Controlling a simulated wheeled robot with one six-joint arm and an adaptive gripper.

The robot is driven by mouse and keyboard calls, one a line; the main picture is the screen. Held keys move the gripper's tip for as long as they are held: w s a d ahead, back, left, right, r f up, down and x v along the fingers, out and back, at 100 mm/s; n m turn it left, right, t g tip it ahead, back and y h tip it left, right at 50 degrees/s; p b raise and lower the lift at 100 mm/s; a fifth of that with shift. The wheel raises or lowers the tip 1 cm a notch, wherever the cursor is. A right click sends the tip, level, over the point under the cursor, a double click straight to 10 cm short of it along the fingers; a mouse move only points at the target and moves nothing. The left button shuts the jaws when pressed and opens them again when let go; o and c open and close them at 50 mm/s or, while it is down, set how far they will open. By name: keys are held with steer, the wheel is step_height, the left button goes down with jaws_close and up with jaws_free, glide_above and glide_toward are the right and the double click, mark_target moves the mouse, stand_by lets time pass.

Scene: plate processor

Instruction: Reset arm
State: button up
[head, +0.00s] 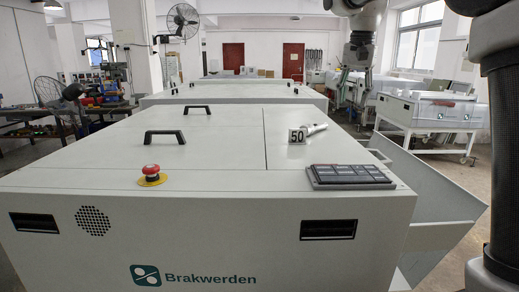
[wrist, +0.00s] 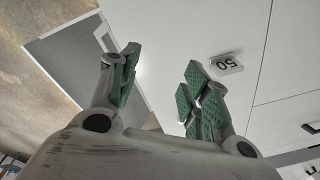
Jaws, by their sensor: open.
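My gripper (head: 351,88) hangs from my arm at the upper right of the head view, above and beyond the right edge of the white machine (head: 215,140). In the wrist view my gripper (wrist: 162,75) has its green-padded fingers spread apart with nothing between them. Below it are the machine's white top (wrist: 185,30) and, to the left, a grey open tray (wrist: 75,55). A small block marked 50 (head: 297,135) stands on the machine top; it also shows right of the fingers in the wrist view (wrist: 226,64).
A red emergency button (head: 151,170), a dark keypad (head: 350,175) and two black handles (head: 165,136) sit on the machine. A light cylindrical piece (head: 317,128) lies beside the 50 block. More white machines (head: 430,112) stand behind and right. Bare floor shows at right.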

steer(key=s+d+f+n+t, duration=0.1)
steer(key=s+d+n, duration=0.15)
steer(key=s, duration=0.55)
steer(key=s+d+f+n+t, duration=0.1)
steer(key=s+d, duration=0.3)
steer(key=s, duration=0.3)
steer(key=s+d+f+n, duration=0.1)
steer(key=s+f, duration=0.5)
steer(key=s, duration=0.2)
steer(key=s+d+f+n+t, duration=0.1)
steer(key=s+d+f+n, duration=0.1)
steer(key=s+f, duration=0.4)
steer(key=s, duration=0.3)
steer(key=shift+d, duration=0.15)
